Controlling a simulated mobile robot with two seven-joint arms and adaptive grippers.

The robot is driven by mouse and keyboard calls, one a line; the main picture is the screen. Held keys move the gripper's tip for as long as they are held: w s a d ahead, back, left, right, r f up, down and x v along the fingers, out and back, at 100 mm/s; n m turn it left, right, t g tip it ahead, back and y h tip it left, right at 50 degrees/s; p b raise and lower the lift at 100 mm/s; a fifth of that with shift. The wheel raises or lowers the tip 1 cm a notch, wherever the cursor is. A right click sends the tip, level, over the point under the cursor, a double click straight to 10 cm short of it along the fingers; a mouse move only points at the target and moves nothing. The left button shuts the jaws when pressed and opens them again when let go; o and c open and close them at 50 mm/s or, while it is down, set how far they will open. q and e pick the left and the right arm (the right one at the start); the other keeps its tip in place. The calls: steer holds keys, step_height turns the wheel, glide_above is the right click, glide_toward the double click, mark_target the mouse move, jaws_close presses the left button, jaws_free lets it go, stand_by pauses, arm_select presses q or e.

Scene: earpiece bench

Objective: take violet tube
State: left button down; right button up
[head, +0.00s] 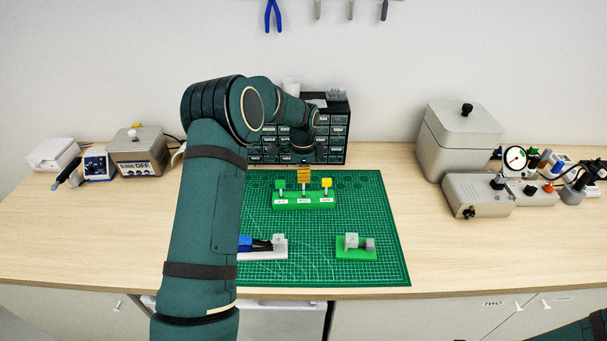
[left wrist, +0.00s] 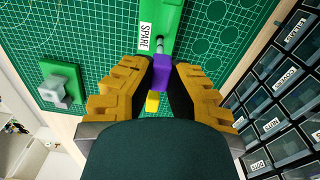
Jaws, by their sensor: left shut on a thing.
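The violet tube (left wrist: 161,72) shows in the left wrist view between the fingertips of my left gripper (left wrist: 162,70), which is shut on it. A metal pin (left wrist: 160,46) runs from the tube toward the green rack (left wrist: 172,14) beside its SPARE label. In the head view my left gripper (head: 304,176) is over the middle of the green rack (head: 290,202) and hides the violet tube. A green-topped piece (head: 280,184) stands left of it and a yellow-topped piece (head: 327,183) right of it.
A green cutting mat (head: 310,270) lies under the rack. A green stand (head: 356,253) with grey blocks is at front right, and a pale stand (head: 272,255) is partly behind my left arm. The drawer cabinet (head: 338,145) is close behind the gripper. Grey boxes (head: 462,140) stand at right.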

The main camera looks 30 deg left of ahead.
arm_select(q)
steer(key=shift+r, duration=0.1)
steer(key=shift+r+p, duration=1.6)
steer(key=shift+r, duration=0.9)
steer(key=shift+f, duration=0.1)
